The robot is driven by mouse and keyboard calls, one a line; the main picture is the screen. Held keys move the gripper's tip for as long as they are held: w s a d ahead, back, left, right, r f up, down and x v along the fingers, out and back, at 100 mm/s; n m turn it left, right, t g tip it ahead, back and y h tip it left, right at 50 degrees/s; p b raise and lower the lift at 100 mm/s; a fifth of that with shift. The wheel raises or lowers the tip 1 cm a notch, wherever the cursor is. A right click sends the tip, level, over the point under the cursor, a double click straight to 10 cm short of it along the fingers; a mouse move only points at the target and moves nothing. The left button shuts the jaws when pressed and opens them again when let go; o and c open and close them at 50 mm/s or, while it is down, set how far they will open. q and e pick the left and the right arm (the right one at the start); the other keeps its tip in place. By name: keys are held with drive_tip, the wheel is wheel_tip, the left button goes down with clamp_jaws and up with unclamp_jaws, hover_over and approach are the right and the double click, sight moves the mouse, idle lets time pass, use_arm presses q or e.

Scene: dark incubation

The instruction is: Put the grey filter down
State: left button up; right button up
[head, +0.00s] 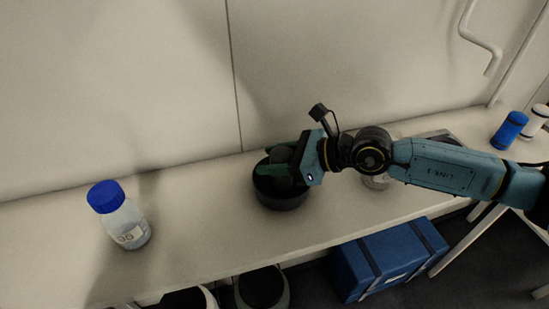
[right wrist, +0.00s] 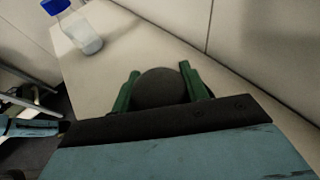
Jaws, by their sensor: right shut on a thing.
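My right gripper (head: 271,160) reaches in from the right, with its green fingers shut on the grey filter (head: 283,156). In the right wrist view the filter (right wrist: 162,86) is a dark grey round top between the two fingers (right wrist: 159,70).
A clear bottle with a blue cap (head: 122,222) stands on the bench at the left. It also shows in the right wrist view (right wrist: 83,38). A blue bottle (head: 509,131) stands at the far right. A blue case (head: 388,262) is below the bench. The bench between bottle and black thing is clear.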

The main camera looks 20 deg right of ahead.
drive_tip(key=shift+f, duration=0.1)
use_arm(q)
drive_tip(key=shift+s+f, duration=0.15)
drive_tip(key=shift+s, duration=0.3)
use_arm(e)
drive_tip(key=o, duration=1)
drive_tip(key=shift+o, duration=0.2)
drive_tip(key=shift+d+r, duration=0.15)
drive_tip(key=shift+r, duration=0.1)
use_arm(q)
drive_tip(key=shift+f+b, duration=1.3)
drive_tip(key=shift+b, duration=0.1)
use_arm(e)
drive_tip(key=v, duration=1.1)
drive_tip(key=shift+s+d, duration=0.25)
drive_tip(key=shift+r, duration=0.15)
